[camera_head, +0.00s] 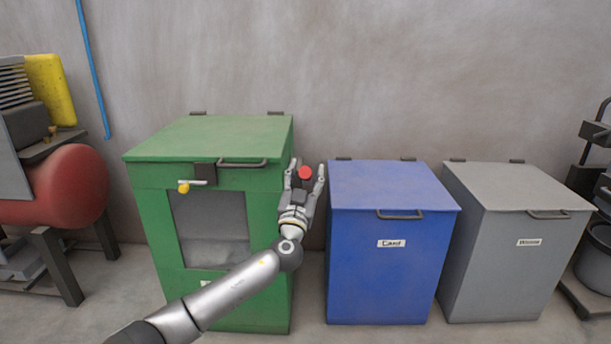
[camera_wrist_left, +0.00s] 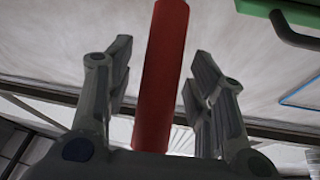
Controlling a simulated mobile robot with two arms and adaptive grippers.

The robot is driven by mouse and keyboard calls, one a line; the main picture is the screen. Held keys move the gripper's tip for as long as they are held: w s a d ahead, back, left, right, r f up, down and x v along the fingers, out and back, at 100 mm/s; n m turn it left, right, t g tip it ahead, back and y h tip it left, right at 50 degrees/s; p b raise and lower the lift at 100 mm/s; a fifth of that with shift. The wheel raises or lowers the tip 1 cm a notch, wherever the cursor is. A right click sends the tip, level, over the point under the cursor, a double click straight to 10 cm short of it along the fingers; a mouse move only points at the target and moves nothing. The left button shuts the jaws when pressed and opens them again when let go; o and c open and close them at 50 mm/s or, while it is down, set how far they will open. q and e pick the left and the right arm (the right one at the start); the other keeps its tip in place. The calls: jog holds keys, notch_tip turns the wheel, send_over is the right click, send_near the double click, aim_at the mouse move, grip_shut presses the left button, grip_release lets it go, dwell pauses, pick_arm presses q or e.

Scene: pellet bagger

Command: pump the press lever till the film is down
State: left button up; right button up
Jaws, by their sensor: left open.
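The green press box (camera_head: 155,215) stands against the wall with its lid closed and a dark window in its front. Pale material, perhaps the film (camera_head: 212,256), shows low in the window. The press lever's red handle (camera_head: 305,173) is at the right side of the green box. My left gripper (camera_head: 306,166) is open, with a finger on each side of the red handle. In the left wrist view the red handle (camera_wrist_left: 165,70) stands between the spread fingers, with gaps on both sides. The lever's lower part is hidden by my gripper. My right gripper is not in view.
A yellow-tipped latch (camera_head: 184,187) and a dark lid handle (camera_head: 242,163) are on the green box's front. A blue bin (camera_head: 375,270) and a grey bin (camera_head: 495,275) stand to the right. A red tank machine (camera_head: 75,185) is at the left.

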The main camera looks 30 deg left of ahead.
pick_arm(q)
jog(key=shift+c, duration=0.2)
grip_shut()
dwell(0.3)
